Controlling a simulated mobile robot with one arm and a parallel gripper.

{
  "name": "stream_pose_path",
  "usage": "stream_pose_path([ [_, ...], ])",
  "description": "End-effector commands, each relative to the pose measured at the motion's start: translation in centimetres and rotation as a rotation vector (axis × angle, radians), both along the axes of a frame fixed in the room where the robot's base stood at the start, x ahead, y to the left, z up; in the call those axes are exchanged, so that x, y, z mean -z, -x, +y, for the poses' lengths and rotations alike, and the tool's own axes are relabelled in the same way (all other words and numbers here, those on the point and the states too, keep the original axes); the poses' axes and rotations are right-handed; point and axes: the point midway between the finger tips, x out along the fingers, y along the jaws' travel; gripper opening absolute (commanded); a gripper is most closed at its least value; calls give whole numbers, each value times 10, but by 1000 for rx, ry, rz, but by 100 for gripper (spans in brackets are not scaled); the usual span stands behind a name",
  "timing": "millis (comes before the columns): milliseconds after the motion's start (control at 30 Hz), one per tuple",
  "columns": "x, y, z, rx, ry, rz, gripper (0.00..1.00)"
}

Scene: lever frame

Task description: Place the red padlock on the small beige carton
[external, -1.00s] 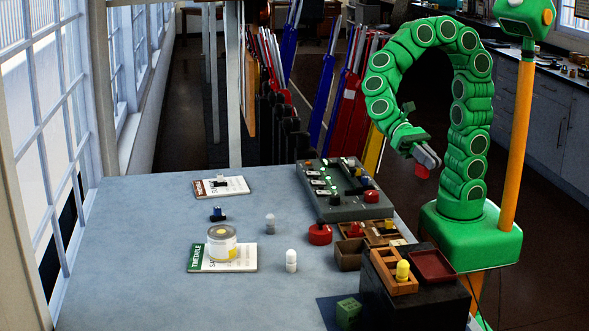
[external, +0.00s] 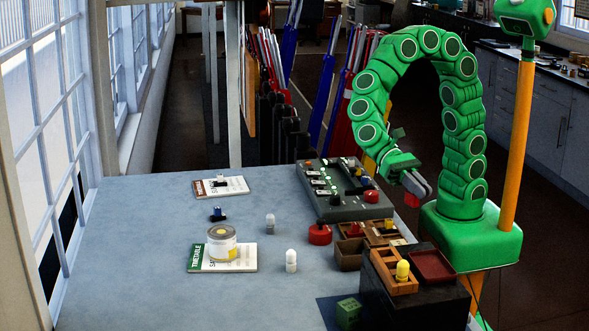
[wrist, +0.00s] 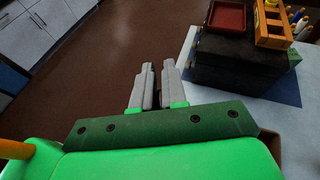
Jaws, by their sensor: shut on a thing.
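My gripper (external: 417,188) is shut on a small red thing (external: 411,200), which I take to be the red padlock. It shows below the grey fingers in the external view and hangs in the air off the table's right edge, beside the grey lever frame. In the wrist view my gripper (wrist: 157,75) shows two grey fingers close together, with the held thing hidden between or below them. I cannot clearly make out the small beige carton in either view.
The lever frame (external: 330,207) and wooden trays (external: 379,240) line the table's right side. A black block (external: 425,300) bears a wooden tray and a red tray (external: 433,267). A green cube (external: 348,312) and a can (external: 222,244) stand nearby. The table's middle left is clear.

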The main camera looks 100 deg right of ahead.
Motion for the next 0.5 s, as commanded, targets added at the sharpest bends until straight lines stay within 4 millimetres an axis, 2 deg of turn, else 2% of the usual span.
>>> stream_pose_path([
  [300,33,-19,18,-2,0,2,0],
  [500,46,-28,27,-1,-1,-2,0],
])
